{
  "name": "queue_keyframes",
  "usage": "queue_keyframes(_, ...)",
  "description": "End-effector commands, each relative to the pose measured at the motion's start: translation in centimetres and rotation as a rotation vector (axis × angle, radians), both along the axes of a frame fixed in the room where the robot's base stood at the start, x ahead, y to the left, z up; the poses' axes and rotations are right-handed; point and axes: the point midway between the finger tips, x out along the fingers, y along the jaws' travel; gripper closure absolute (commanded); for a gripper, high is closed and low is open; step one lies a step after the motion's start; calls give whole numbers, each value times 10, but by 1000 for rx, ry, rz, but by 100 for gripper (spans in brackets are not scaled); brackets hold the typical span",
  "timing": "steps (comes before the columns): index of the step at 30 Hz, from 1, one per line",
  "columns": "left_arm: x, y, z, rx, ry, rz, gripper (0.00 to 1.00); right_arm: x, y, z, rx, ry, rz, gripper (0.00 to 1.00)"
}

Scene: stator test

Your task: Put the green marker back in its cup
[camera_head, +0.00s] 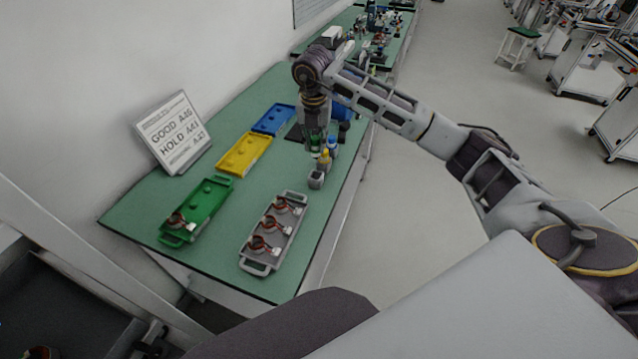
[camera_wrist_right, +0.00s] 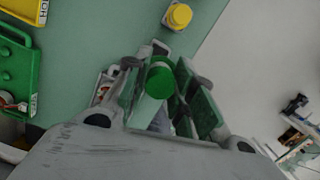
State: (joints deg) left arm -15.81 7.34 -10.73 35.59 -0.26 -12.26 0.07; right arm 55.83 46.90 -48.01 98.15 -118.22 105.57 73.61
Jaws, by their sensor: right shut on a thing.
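My right gripper (camera_head: 316,150) points down over the far part of the green table. It is shut on the green marker (camera_wrist_right: 153,95), whose round green cap faces the camera in the right wrist view. The marker stands roughly along the fingers, and its lower end is hidden. A small grey cup (camera_head: 316,179) stands on the table just below and in front of the gripper in the head view. I cannot tell whether the marker's tip is in or above a cup. A yellow-capped marker (camera_head: 324,158) stands close beside the gripper; its cap shows in the right wrist view (camera_wrist_right: 179,16). My left gripper is out of view.
A grey tray (camera_head: 247,262) with several copper-wound stators lies at the near right. A green tray (camera_head: 222,196) with one stator, a yellow tray (camera_head: 235,168) and a blue tray (camera_head: 262,128) line the left. A sign (camera_head: 172,132) stands by the wall.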

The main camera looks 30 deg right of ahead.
Motion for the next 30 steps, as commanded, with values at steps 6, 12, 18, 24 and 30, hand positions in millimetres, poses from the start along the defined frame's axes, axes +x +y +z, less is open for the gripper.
queue_keyframes(6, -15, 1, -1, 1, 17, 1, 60, 0, 0, 0, 0, 0, -16, 97)
queue_keyframes(12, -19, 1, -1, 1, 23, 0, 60, 0, 0, 0, 0, 0, -16, 97)
queue_keyframes(18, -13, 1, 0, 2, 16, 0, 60, -1, 0, -8, -1, 2, -16, 97)
queue_keyframes(24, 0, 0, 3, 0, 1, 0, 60, -1, 0, -33, -1, 4, -16, 97)
queue_keyframes(30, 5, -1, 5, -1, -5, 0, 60, -1, 0, -56, 0, 2, -15, 97)
